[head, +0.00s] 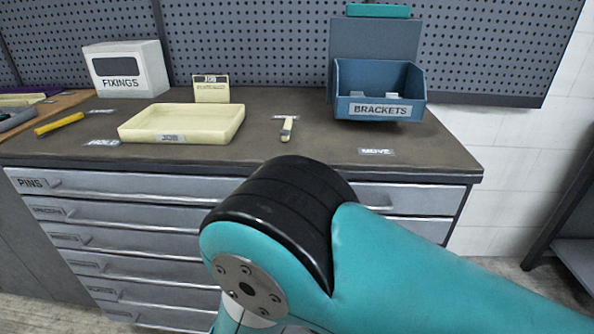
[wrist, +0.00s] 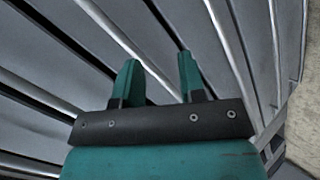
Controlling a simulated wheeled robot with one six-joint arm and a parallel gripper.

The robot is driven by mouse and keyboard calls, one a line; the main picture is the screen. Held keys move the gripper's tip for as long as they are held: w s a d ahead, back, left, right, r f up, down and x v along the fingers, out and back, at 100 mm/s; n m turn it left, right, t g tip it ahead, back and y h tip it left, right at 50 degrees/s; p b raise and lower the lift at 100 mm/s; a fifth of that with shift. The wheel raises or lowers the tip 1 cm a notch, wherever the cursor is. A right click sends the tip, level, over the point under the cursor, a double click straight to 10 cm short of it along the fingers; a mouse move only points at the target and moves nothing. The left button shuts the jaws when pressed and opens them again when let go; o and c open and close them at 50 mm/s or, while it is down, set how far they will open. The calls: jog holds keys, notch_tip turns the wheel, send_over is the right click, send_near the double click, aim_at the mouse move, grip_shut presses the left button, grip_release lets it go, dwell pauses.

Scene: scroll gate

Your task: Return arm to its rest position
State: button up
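My gripper (wrist: 156,78) shows in the wrist view with its two teal fingers apart and nothing between them. Behind the fingers are the grey drawer fronts (wrist: 60,75) of the bench, with bright metal handles. I cannot tell the exact gap between the fingers and the drawers. In the head view my teal and black arm crosses the lower right, in front of the bench. My gripper is hidden in the head view.
The workbench top (head: 330,160) carries a cream tray (head: 180,137), a blue brackets bin (head: 379,108), a fixings box (head: 127,70), a small card holder (head: 211,92), a small upright piece (head: 287,128) and a yellow tool (head: 59,124). A dark shelf (head: 575,245) stands at right. Floor (head: 500,270) shows between them.

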jog(key=s+d+r+m+g+y, duration=0.1)
jog(key=s+d+r+m+g, duration=0.25)
jog(key=r, duration=0.55)
jog(key=s+d+r+m+g+y, duration=0.15)
jog(key=d+r+g, duration=0.25)
jog(key=d+r, duration=0.45)
jog(key=s+d+r+g+y+p, duration=0.1)
jog(key=s+d+r+g+y, duration=0.3)
jog(key=s+r, duration=1.05)
notch_tip(320, 180, up, 13)
jog(key=t+p, duration=0.1)
jog(key=p, duration=1.3)
jog(key=shift+s+d+r+n, duration=0.15)
jog(key=shift+s+d+n, duration=0.1)
jog(key=shift+d+n, duration=0.15)
